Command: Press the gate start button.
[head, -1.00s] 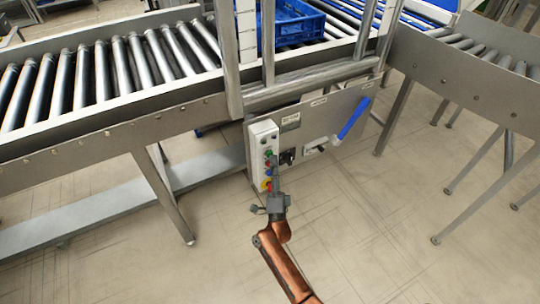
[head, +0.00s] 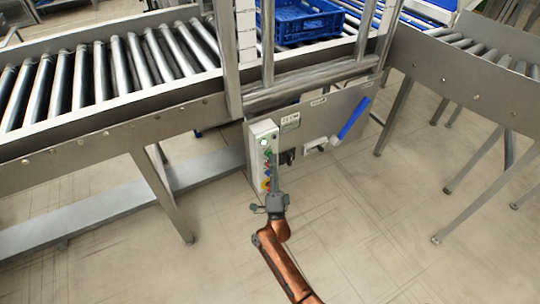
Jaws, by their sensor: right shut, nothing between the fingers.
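The button box (head: 257,160) is a narrow pale panel fixed to the grey plate under the conveyor. It carries a column of coloured buttons, with a green button (head: 267,153) near the top and red, yellow and blue ones lower down. A round lamp (head: 264,142) at the top looks bright. My right gripper (head: 274,183) is shut and empty in front of the lower part of the box, partly hiding the lower buttons. I cannot tell whether its tip touches the box. My left gripper is not in view.
A blue crate (head: 308,25) sits on the roller conveyor (head: 110,75) behind the gate frame (head: 228,60). A blue lever (head: 355,118) sticks out from the plate right of the box. Another roller conveyor (head: 470,85) stands at the right. The floor in front is clear.

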